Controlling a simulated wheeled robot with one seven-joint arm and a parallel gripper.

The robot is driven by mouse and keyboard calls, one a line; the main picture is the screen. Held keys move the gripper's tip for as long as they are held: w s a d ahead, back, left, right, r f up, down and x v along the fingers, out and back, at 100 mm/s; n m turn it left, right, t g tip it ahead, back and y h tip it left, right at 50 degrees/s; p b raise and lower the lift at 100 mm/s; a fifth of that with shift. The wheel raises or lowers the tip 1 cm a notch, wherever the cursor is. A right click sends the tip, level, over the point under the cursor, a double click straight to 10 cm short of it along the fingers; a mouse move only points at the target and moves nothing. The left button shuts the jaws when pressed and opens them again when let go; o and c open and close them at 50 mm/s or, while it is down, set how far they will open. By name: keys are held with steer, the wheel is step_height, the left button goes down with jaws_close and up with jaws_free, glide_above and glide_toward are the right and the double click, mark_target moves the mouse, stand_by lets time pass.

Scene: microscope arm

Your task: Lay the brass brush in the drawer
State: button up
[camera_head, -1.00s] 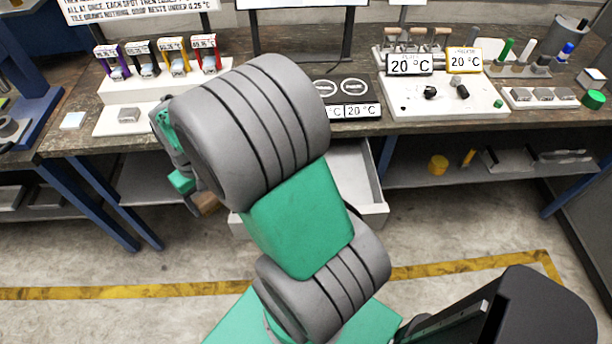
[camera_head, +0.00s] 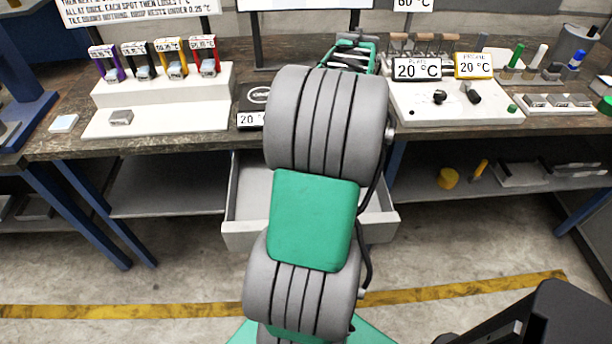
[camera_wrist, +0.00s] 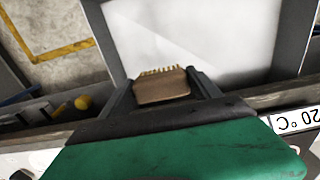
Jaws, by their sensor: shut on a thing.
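The brass brush (camera_wrist: 163,90) shows in the wrist view as a brown wooden block with a row of short golden bristles. My gripper (camera_wrist: 162,82) is shut on it, with a dark finger on each side. The drawer (camera_head: 241,233) is pulled open under the bench in the head view, partly hidden behind my arm. Its pale inside (camera_wrist: 195,35) also shows beyond the brush in the wrist view. The brush is held up, apart from the drawer floor. In the head view my arm hides the brush and the fingertips.
The bench (camera_head: 70,145) carries a white rack with several coloured holders (camera_head: 160,80) at left. A white board with 20 °C displays (camera_head: 440,100) stands at right. The drawer's visible inside looks empty.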

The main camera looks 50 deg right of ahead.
steer(key=w+a+f, duration=0.1)
steer(key=w+f, duration=0.2)
steer(key=w+a+f, duration=0.2)
steer(key=w, duration=0.1)
steer(key=w+a+f+p, duration=0.1)
steer(key=w+a+f, duration=0.1)
steer(key=w+f, duration=0.1)
steer(key=shift+a+f, duration=0.15)
steer(key=shift+f, duration=1.5)
steer(key=o, duration=1.3)
steer(key=shift+f, duration=0.15)
